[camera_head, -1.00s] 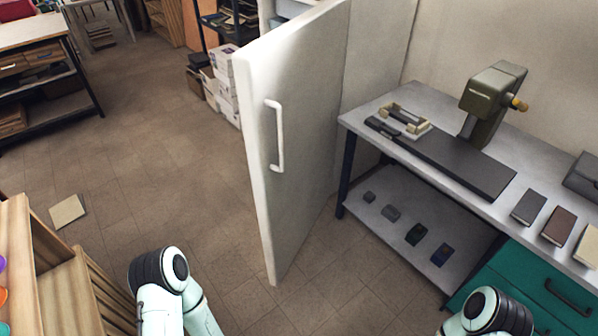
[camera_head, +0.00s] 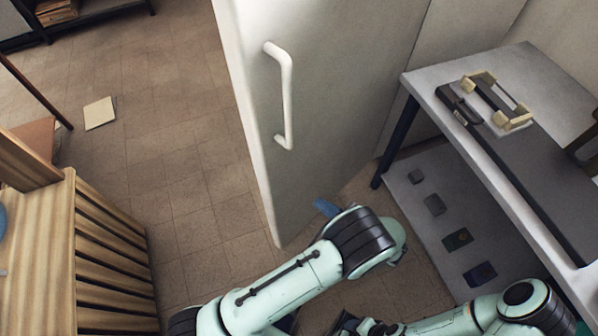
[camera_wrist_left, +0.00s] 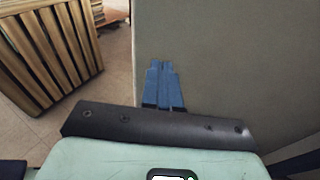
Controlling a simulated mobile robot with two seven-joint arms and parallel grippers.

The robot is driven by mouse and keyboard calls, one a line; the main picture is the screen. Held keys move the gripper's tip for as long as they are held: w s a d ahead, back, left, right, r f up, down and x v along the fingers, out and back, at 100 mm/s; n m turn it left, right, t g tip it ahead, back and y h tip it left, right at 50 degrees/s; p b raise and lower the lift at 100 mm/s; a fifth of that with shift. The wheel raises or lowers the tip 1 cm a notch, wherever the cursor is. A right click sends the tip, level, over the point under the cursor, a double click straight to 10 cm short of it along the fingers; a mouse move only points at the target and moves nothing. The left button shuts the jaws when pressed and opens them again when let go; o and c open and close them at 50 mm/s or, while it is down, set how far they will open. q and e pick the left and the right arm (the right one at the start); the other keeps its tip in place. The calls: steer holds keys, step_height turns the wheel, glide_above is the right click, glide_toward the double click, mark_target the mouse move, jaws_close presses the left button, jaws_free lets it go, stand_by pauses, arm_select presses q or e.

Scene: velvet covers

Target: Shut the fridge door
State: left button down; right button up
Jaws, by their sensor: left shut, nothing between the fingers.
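The fridge door (camera_head: 345,85) is a tall pale panel that stands open, with a white bar handle (camera_head: 285,95) near its left edge. My left gripper (camera_head: 326,207) is at the lower part of the door's handle-side face, with blue fingertips showing past the wrist. In the left wrist view the gripper (camera_wrist_left: 162,66) is shut and empty, its fingers in front of the door (camera_wrist_left: 225,60) near its edge. I cannot tell whether they touch it. The fridge interior is hidden. My right arm comes in at the lower right; its gripper is not clearly seen.
A grey workbench (camera_head: 440,75) with a lower shelf (camera_head: 408,208) holding several small blocks stands right of the door. A slatted wooden unit (camera_head: 110,260) stands at the left.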

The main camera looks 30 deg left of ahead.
arm_select(q)
step_height(320, 180, up, 4)
steer(key=w+d+t+y, duration=0.1)
steer(key=d+t, duration=0.1)
glide_toward(289, 163)
steer(key=x, duration=0.7)
steer(key=shift+w, duration=0.15)
